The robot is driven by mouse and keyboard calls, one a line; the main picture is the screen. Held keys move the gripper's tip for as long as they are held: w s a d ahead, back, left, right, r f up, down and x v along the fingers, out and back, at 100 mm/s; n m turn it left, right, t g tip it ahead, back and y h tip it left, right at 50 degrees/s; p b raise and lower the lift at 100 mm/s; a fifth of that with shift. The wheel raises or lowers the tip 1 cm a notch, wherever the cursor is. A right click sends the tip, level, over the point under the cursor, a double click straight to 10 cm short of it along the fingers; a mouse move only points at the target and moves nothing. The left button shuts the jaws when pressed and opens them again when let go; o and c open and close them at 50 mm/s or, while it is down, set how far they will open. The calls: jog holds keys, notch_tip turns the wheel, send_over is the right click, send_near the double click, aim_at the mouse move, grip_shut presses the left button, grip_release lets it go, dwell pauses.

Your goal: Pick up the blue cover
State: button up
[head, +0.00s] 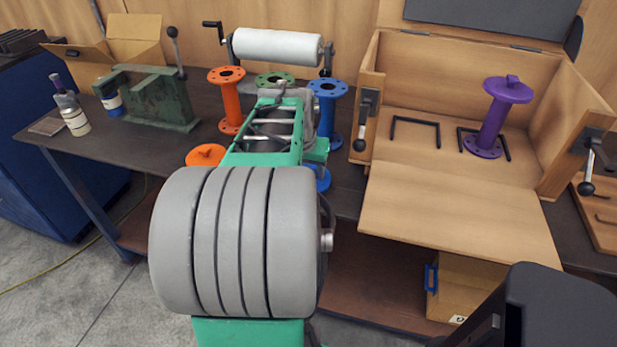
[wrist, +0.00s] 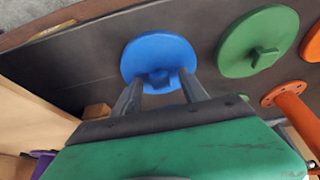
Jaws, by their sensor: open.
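The blue cover (wrist: 158,55) is a round disc with a small raised tab, lying flat on the dark bench top in the wrist view. In the head view it shows only in part (head: 324,178), behind my arm. My gripper (wrist: 160,86) is open, with one finger on each side of the tab. It looks empty. I cannot tell whether the fingers touch the tab or how far down they reach. In the head view my own arm hides the gripper. The blue flanged pipe (head: 328,108) stands upright behind the cover, with its top open.
The green cover (wrist: 250,42) and orange cover (wrist: 313,42) lie in a row beside the blue one. An orange pipe (head: 229,100) and a green pipe (head: 274,79) stand behind. A wooden box (head: 455,195) at right holds a purple pipe (head: 493,120) with a purple cover on top.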

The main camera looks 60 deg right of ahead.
grip_shut()
dwell(0.5)
